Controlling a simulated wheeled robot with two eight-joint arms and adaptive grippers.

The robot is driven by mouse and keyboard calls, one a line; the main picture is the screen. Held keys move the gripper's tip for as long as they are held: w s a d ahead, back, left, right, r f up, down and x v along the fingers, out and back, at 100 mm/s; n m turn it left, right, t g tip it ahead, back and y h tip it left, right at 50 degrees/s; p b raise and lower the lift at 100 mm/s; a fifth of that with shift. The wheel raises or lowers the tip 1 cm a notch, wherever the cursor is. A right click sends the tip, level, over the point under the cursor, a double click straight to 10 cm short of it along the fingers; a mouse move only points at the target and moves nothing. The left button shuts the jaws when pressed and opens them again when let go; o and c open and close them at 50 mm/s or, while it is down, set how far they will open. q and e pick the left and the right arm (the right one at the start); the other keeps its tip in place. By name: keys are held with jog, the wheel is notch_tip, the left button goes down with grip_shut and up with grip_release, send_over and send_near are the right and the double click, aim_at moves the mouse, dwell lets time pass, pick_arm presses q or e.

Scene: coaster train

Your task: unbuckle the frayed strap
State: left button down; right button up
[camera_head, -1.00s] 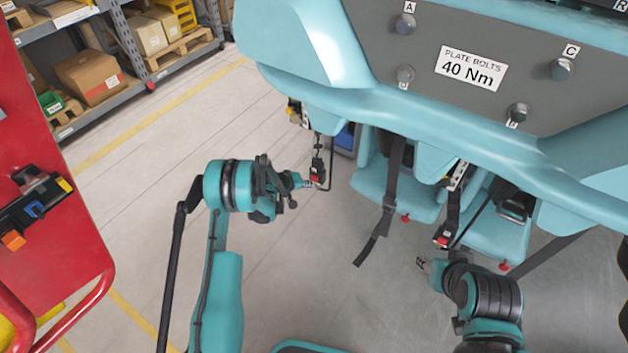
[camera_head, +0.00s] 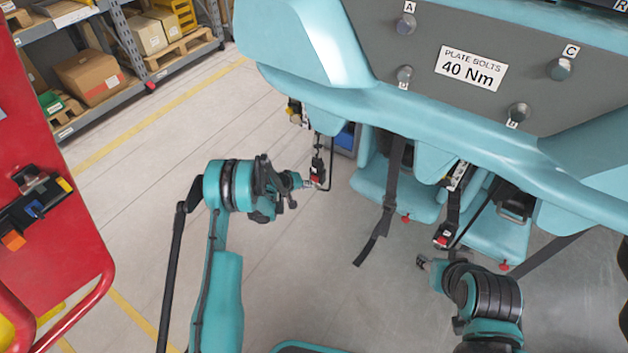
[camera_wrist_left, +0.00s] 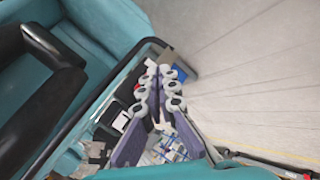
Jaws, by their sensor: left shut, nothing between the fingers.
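My left gripper (camera_head: 309,184) is shut and empty, beside a red-and-black buckle (camera_head: 317,174) hanging below the teal car on a black strap. I cannot tell whether they touch. In the left wrist view its fingers (camera_wrist_left: 163,115) are together. A black strap (camera_head: 390,190) hangs loose over a teal seat. Another strap (camera_head: 453,208) carries a red-button buckle (camera_head: 443,236). My right gripper (camera_head: 423,262) is just below that buckle, apart from it; its jaws are too small to read. I cannot tell which strap is frayed.
The teal car body with a grey bolt plate (camera_head: 440,30) overhangs the seats (camera_head: 375,190). A red panel (camera_head: 50,250) with a dark tool stands at left. Shelves with boxes (camera_head: 90,75) are at the back left. Floor between the arms is clear.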

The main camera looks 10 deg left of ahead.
pick_arm(q)
jog(key=shift+w, duration=0.15)
jog(key=shift+w+d, duration=0.15)
jog(key=shift+w, duration=0.1)
jog(key=shift+w+d, duration=0.15)
jog(key=shift+w, duration=0.35)
dwell(0.7)
jog(key=shift+s, duration=0.1)
jog(key=shift+s+a, duration=0.3)
jog(key=shift+s, duration=0.5)
jog(key=shift+s+a, duration=0.3)
jog(key=shift+s, duration=0.5)
jog(key=shift+s+a, duration=0.25)
jog(key=shift+s, duration=0.5)
jog(key=shift+s+a, duration=0.3)
jog(key=shift+s, duration=0.5)
